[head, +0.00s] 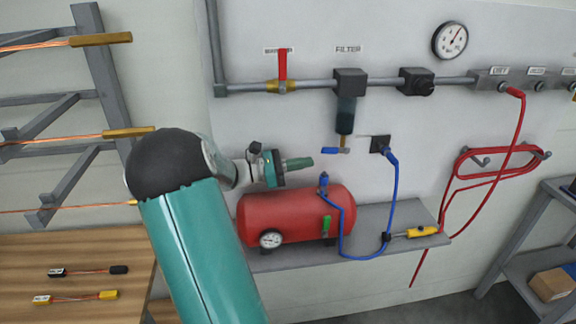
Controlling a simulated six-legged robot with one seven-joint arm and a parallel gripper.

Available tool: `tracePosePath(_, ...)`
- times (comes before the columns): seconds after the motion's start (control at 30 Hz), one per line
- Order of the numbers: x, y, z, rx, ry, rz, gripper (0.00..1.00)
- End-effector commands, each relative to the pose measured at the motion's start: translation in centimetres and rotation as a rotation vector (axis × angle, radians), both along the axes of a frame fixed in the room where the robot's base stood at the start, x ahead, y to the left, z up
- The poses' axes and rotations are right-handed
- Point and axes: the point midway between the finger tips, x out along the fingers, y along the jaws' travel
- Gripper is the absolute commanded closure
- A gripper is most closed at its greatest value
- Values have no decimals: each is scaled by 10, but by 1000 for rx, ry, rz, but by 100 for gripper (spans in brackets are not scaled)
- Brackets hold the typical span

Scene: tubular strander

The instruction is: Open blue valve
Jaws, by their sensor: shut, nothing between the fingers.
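The blue valve (331,151) is a small blue lever on a brass fitting, below the dark filter bowl (345,115) on the wall. The lever lies about level and points left. My gripper (310,162) comes in from the left, with its teal fingers together and empty. Its fingertips show just left of and a little below the lever. A small gap shows between them in the picture; how far apart they are in depth I cannot tell.
A red compressor tank (290,214) sits on a grey shelf (410,216) below my gripper. A blue hose (394,195) hangs from a black wall socket (380,145). A red-handled valve (282,64) is on the pipe above. A coiled red hose (500,152) hangs at right.

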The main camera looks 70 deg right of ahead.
Motion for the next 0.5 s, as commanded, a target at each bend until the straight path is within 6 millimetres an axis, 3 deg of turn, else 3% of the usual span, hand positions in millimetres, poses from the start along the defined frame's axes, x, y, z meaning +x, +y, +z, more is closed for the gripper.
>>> tracePosePath(0.2, -29, -16, 4, -2, -1, -1, 100)
tracePosePath(0.5, -35, -20, 5, -1, -2, 2, 100)
